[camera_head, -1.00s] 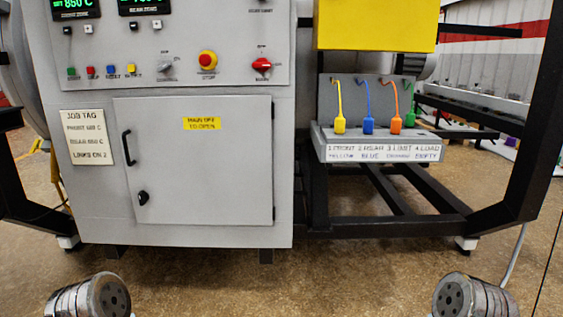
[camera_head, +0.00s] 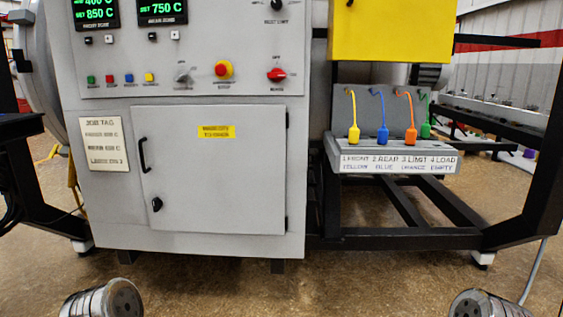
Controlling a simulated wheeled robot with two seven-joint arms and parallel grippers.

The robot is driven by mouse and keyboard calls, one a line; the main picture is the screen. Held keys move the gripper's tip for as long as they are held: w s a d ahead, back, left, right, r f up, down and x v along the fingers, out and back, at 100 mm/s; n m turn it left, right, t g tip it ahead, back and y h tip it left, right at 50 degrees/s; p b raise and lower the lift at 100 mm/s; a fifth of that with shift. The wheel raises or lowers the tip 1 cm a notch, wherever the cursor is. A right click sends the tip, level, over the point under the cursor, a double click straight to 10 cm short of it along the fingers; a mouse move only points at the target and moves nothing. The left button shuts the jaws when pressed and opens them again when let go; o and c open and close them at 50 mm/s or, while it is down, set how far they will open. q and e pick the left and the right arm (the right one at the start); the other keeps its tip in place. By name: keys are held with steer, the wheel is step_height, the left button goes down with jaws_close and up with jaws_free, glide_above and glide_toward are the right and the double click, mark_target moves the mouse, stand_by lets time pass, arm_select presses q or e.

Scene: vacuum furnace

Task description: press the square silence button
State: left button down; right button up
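Nothing touches these buttons. Neither of my grippers shows; only rounded metal ends of my arms show at the bottom left and bottom right corners, well below the panel.
Right of the buttons are a grey knob (camera_head: 183,76), a red emergency stop (camera_head: 223,69) and a red knob (camera_head: 276,74). Green displays (camera_head: 96,13) sit above. A closed door (camera_head: 215,170) is below. Floor in front is clear.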

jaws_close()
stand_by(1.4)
